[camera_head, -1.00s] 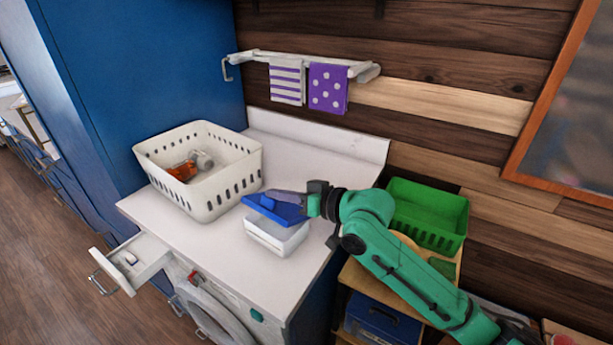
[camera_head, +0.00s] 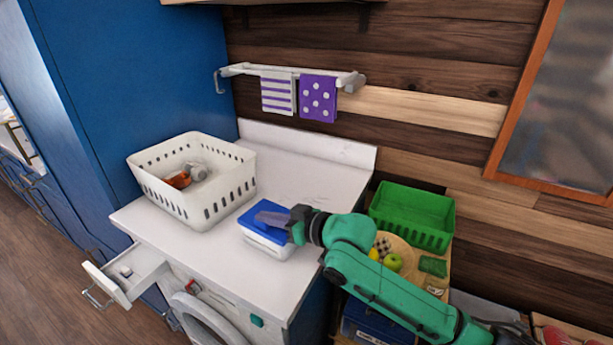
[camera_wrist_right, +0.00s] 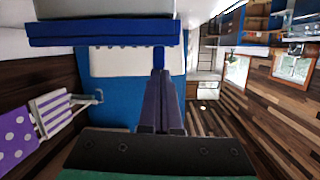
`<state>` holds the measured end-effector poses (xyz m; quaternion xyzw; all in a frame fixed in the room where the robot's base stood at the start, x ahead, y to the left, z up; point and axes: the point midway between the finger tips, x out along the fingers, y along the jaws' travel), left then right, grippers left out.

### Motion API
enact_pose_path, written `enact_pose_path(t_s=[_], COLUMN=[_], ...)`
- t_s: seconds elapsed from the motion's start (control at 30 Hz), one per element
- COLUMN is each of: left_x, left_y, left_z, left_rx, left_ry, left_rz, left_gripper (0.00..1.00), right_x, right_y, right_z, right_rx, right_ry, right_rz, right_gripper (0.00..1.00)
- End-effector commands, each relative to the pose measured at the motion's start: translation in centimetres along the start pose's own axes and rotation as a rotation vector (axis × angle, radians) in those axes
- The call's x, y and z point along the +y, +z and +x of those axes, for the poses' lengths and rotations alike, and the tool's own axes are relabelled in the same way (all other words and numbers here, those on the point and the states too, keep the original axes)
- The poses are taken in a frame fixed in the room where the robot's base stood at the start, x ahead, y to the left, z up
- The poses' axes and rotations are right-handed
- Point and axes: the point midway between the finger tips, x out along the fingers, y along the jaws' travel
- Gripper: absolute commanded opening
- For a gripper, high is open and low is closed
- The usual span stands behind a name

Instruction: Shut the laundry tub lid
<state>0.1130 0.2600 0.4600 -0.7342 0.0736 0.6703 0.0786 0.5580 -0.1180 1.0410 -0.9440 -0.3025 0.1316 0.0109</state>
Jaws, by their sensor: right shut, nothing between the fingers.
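The laundry tub (camera_head: 266,246) is a small white box on the white counter, with a blue lid (camera_head: 249,213). The lid lies about flat over the tub's top. In the right wrist view the lid (camera_wrist_right: 95,33) shows as a blue slab against the pale tub (camera_wrist_right: 95,8), with no clear gap between them. My right gripper (camera_head: 262,217) is shut and empty, its fingers over the lid and hiding part of it. In the right wrist view the shut fingertips (camera_wrist_right: 159,74) are close to the lid; contact is unclear. My left gripper is out of view.
A white basket (camera_head: 190,205) with an orange item stands left of the tub. An open drawer (camera_head: 125,273) juts out at the counter's front left. A green basket (camera_head: 412,216) stands to the right. Towels hang from a wall rack (camera_head: 290,75). The counter behind the tub is clear.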

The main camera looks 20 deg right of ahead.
Motion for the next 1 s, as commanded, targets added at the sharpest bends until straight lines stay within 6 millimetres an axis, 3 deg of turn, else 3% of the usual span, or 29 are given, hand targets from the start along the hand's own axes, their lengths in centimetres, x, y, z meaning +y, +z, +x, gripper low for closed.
enact_pose_path(t_s=[0.33, 0.6, 0.7, 0.8, 1.0], left_x=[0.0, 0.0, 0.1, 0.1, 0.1], left_y=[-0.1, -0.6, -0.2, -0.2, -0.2], left_z=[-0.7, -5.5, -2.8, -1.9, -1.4], left_rx=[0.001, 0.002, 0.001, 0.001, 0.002], left_ry=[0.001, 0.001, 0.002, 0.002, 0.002], left_rz=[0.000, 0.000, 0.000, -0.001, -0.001], left_gripper=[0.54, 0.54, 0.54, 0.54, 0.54], right_x=[0.0, -0.1, -0.1, -0.1, -0.1], right_y=[-0.7, -5.2, -3.3, -3.2, -3.6], right_z=[-0.1, -0.7, -3.2, -6.0, -9.2], right_rx=[0.001, 0.002, -0.005, -0.008, -0.003], right_ry=[0.001, 0.006, 0.005, 0.006, 0.008], right_rz=[0.000, 0.001, -0.006, -0.003, 0.005], right_gripper=[0.00, 0.00, 0.00, 0.00, 0.00])
